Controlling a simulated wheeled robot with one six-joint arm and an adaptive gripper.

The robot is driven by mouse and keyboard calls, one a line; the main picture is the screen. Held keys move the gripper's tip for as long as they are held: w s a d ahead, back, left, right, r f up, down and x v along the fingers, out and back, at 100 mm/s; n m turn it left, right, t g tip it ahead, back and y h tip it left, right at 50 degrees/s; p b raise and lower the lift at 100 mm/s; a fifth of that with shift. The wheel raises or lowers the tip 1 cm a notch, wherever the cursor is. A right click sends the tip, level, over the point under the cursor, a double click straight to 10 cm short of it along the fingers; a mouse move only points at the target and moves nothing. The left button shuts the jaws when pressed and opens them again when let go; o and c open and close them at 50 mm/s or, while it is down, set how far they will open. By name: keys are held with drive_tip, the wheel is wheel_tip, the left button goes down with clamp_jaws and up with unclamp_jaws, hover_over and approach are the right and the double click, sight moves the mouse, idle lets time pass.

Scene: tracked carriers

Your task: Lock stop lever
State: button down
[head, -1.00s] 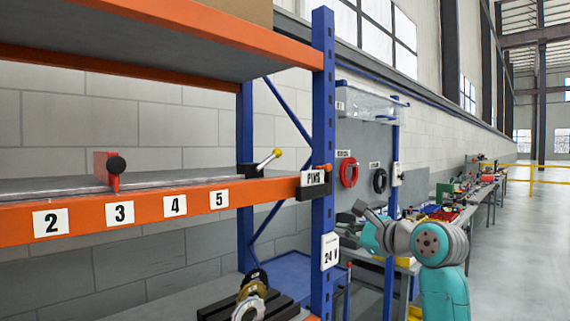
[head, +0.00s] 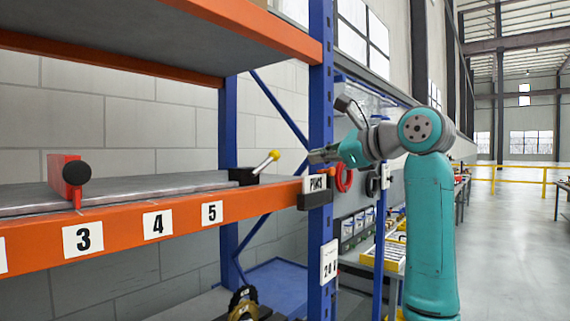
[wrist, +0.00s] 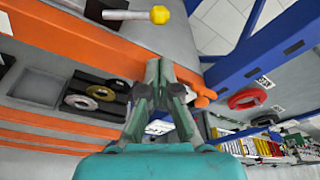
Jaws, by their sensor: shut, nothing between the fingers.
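The stop lever (head: 266,163) is a pale rod with a yellow knob, tilted up to the right from a black block at the right end of the rail shelf. In the wrist view the lever (wrist: 128,15) lies across the top, beyond my fingertips. My gripper (head: 314,157) is shut and empty, to the right of the yellow knob and apart from it in the picture. In the wrist view my gripper (wrist: 160,66) has its fingertips together over the orange beam. A red carrier (head: 68,177) with a black knob stands on the rail farther left.
A blue upright (head: 320,230) stands close to my gripper, with a black PINS holder (head: 316,199) on it. The orange beam (head: 120,240) carries number labels. An upper shelf (head: 250,30) hangs above. Red and black rings hang behind the upright.

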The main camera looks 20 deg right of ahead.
sight(265, 164)
drive_tip(key=x, duration=1)
drive_tip(key=shift+s+a+r+n, duration=0.1)
drive_tip(key=shift+r+n, duration=0.3)
idle(0.4)
drive_tip(key=shift+s+a+r+n+t, duration=0.1)
drive_tip(key=shift+r+n+t, duration=0.15)
drive_tip(key=shift+r+n, duration=0.15)
drive_tip(key=shift+s+a+r+n+t, duration=0.1)
drive_tip(key=shift+a+r+n+t, duration=0.05)
drive_tip(key=shift+r+n+t, duration=0.2)
drive_tip(key=r+n, duration=0.1)
drive_tip(key=s+a+r+n, duration=0.1)
drive_tip(key=n, duration=0.1)
drive_tip(key=shift+a+t+h, duration=0.3)
drive_tip(key=shift+s+a+r+n+t, duration=0.15)
drive_tip(key=shift+s+a+r+n, duration=0.25)
drive_tip(key=shift+n, duration=0.35)
drive_tip(key=shift+s+a+r+n+t, duration=0.25)
drive_tip(key=shift+s+a+n, duration=0.15)
drive_tip(key=shift+a+n, duration=0.3)
drive_tip(key=shift+s+a+r+n+t, duration=0.1)
drive_tip(key=shift+s+a+r+n, duration=0.3)
drive_tip(key=shift+n, duration=0.4)
drive_tip(key=shift+a+f, duration=0.1)
drive_tip(key=shift+a, duration=0.05)
